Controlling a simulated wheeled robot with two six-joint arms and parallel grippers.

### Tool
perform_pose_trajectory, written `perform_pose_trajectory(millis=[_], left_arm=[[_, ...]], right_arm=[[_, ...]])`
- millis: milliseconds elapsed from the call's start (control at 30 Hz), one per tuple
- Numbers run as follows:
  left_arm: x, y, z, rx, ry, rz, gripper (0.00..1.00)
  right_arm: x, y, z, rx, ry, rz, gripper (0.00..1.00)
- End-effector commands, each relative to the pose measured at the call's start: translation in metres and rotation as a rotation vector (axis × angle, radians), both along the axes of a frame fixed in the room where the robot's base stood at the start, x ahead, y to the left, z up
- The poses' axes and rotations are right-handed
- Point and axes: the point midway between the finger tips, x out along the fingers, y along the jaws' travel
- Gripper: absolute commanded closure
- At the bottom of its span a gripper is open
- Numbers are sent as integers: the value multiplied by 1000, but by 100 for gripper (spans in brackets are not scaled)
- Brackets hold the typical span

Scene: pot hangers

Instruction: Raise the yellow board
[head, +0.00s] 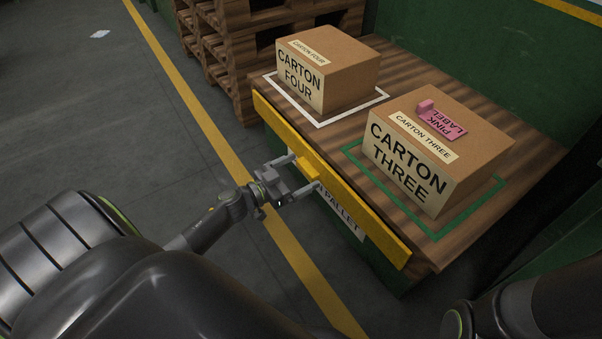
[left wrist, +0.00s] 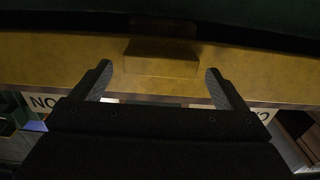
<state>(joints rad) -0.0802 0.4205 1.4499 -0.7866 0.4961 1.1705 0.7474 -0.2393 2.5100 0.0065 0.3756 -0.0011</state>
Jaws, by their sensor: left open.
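The yellow board (head: 370,215) runs along the front edge of the wooden platform in the head view. A small yellow block (head: 311,170) sticks out from its middle. My left gripper (head: 306,173) is open, with one finger on each side of this block. In the left wrist view the yellow board (left wrist: 60,65) crosses the picture. The block (left wrist: 160,60) lies between and just beyond the open fingertips (left wrist: 160,80), with gaps on both sides. My right gripper is not in view; only part of my right arm shows at the lower right.
Carton Four (head: 345,72) stands inside a white outline on the platform. Stacked pallets (head: 228,60) stand behind. The grey floor (head: 90,110) at left is mostly clear.

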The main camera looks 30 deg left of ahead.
Motion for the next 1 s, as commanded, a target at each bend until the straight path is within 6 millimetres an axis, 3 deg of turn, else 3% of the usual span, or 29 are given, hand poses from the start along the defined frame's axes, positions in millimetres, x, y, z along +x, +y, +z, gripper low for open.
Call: perform_pose_trajectory(millis=[433,900,1000], left_arm=[[10,-4,0,-1,1,0,5],[10,-4,0,0,1,0,67],[10,-4,0,0,1,0,68]], right_arm=[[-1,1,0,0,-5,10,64],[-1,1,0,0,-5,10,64],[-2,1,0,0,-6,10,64]])
